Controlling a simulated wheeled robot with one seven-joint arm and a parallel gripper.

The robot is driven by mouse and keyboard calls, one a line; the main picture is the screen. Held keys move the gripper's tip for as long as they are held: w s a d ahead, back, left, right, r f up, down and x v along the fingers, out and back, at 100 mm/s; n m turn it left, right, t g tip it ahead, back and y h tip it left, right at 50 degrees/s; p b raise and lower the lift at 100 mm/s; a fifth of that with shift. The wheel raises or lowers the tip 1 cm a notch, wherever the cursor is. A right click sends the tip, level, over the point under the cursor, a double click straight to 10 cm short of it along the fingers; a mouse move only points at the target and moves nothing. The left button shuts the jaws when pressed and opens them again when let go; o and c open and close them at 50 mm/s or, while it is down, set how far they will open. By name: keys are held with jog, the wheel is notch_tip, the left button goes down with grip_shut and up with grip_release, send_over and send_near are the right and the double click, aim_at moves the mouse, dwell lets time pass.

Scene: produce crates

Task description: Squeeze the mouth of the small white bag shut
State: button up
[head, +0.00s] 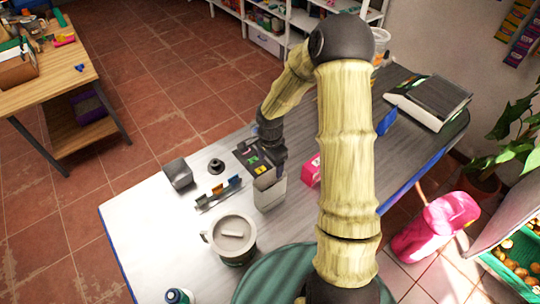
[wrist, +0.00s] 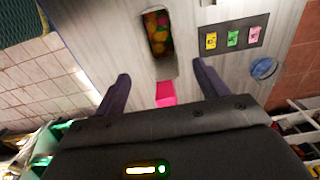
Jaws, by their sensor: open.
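The small white bag (head: 271,197) stands on the grey table in the head view. In the wrist view the bag (wrist: 171,68) shows from above with its mouth open, and coloured round pieces lie inside. My gripper (head: 273,157) is close above the bag in the head view, and its fingertips are hard to make out there. In the wrist view my gripper (wrist: 160,72) is open, with its two dark fingers wide apart. The bag's mouth appears ahead of the gap between them. I see nothing held.
A pink box (head: 312,170) is close to the bag's right; pink also shows between the fingers in the wrist view (wrist: 165,93).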

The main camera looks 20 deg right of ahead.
aim_at(270, 179)
jog(key=shift+f, duration=0.1)
notch_tip(270, 179, down, 9)
jog(key=b, duration=0.7)
jog(key=shift+b, duration=0.3)
jog(key=shift+c, duration=0.4)
jog(key=c, duration=1.5)
jog(key=o, duration=1.6)
